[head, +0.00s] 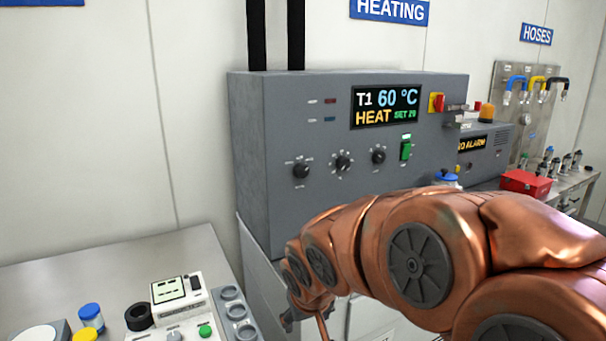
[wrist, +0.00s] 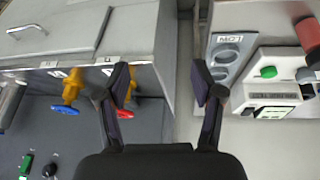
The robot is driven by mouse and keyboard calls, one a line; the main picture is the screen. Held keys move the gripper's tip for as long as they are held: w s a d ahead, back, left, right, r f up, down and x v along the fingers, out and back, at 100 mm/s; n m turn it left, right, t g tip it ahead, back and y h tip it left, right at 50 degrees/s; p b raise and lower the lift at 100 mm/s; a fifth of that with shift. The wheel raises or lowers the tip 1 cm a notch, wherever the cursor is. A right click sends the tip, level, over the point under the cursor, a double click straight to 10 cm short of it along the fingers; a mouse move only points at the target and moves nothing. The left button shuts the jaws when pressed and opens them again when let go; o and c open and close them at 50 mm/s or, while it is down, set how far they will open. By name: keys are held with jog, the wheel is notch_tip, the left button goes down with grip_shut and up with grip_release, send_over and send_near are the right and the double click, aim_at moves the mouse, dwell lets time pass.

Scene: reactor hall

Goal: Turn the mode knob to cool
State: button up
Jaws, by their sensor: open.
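A grey heating unit (head: 280,115) carries a display (head: 386,106) reading T1 60 °C and HEAT. Three black knobs sit in a row below it: a left knob (head: 302,171), a middle knob (head: 342,162) and a right knob (head: 378,156). Their small labels are too blurred to tell which is the mode knob. My gripper (wrist: 162,82) is open and empty in the wrist view, well apart from the knobs. In the head view it is low, below the unit's front, and mostly hidden by my arm. One black knob (wrist: 50,170) shows at the wrist view's lower left edge.
A green switch (head: 406,149) is right of the knobs. Yellow valves with a blue handle (wrist: 65,109) and a red handle (wrist: 130,113) are near my gripper's left finger. A bench (head: 120,262) at left holds a small device (head: 178,291) and jars. A red box (head: 526,184) is at right.

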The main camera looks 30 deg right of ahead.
jog(key=w+d+r+m+t, duration=0.1)
jog(key=w+d+r+t, duration=0.3)
jog(key=w, duration=0.4)
jog(key=w+d+r+t, duration=0.2)
jog(key=w+d+r, duration=0.2)
jog(key=w+d, duration=0.25)
jog(key=t+y+b, duration=0.1)
jog(key=t+y, duration=0.1)
jog(key=t, duration=0.5)
send_near(304, 171)
jog(key=w, duration=0.1)
jog(key=shift+w+d+f+p, duration=0.1)
jog(key=shift+w+p, duration=0.1)
jog(key=shift+w, duration=1.8)
jog(key=shift+w+f+p, duration=0.1)
jog(key=shift+w+p, duration=0.05)
jog(key=shift+w, duration=1.9)
jog(key=shift+c, duration=0.4)
jog(key=c, duration=1.1)
jog(key=shift+o, duration=0.2)
